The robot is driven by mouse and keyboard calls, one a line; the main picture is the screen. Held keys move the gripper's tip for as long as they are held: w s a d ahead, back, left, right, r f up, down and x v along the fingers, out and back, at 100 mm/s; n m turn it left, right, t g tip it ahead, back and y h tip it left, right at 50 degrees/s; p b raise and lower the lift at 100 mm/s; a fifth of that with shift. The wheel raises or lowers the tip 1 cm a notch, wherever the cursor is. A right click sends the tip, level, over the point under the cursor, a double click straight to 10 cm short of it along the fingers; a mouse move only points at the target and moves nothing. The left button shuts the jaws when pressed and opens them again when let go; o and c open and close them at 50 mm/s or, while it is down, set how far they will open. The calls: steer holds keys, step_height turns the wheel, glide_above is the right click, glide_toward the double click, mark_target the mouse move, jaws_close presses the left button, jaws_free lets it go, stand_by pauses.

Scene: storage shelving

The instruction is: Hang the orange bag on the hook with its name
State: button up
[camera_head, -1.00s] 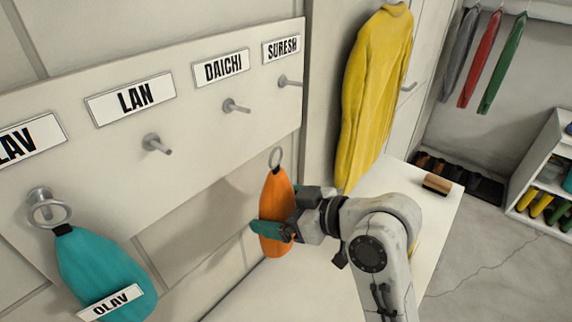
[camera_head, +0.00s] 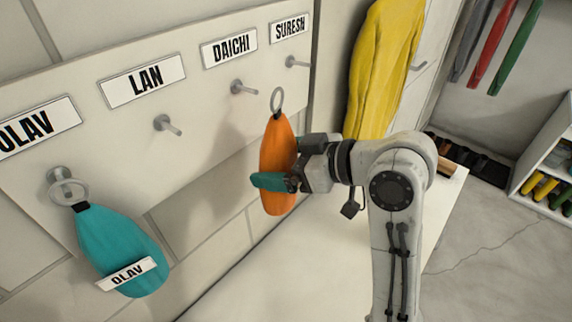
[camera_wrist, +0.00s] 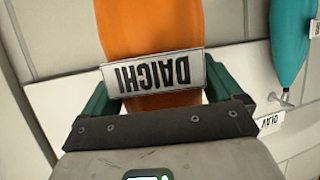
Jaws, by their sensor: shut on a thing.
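The orange bag (camera_head: 276,150) hangs upright in my gripper (camera_head: 272,182), with a metal ring (camera_head: 277,100) at its top. My gripper is shut around the bag's lower half. In the wrist view the orange bag (camera_wrist: 150,30) carries a tag (camera_wrist: 153,73) reading DAICHI, upside down there. The DAICHI sign (camera_head: 228,48) is on the wall board, with a bare hook (camera_head: 243,87) below it. The bag's ring is in front of the board, to the right of and a little below that hook in the picture, and apart from it.
The LAN hook (camera_head: 167,125) and SURESH hook (camera_head: 297,62) are empty. A teal bag (camera_head: 118,245) tagged OLAV hangs on the OLAV hook (camera_head: 62,178). A yellow coat (camera_head: 385,70) hangs right of the board. A white bench top (camera_head: 290,270) lies below.

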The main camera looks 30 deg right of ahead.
mark_target(297, 148)
steer(key=w, duration=0.1)
steer(key=w+a+b, duration=0.1)
steer(key=w, duration=0.1)
steer(key=w+b, duration=0.1)
steer(key=w, duration=0.1)
steer(key=shift+a+f, duration=0.35)
steer(key=shift+a, duration=0.05)
steer(key=shift+w+a, duration=0.2)
stand_by(0.8)
steer(key=o, duration=1.5)
steer(key=shift+r, duration=0.1)
steer(key=v, duration=0.9)
steer(key=shift+s+d+r+p, duration=0.2)
steer(key=shift+s+d+p, duration=0.25)
steer(key=shift+p, duration=0.55)
steer(key=shift+s+d+p, duration=0.3)
steer(key=shift+s+p, duration=0.25)
steer(key=shift+s, duration=0.05)
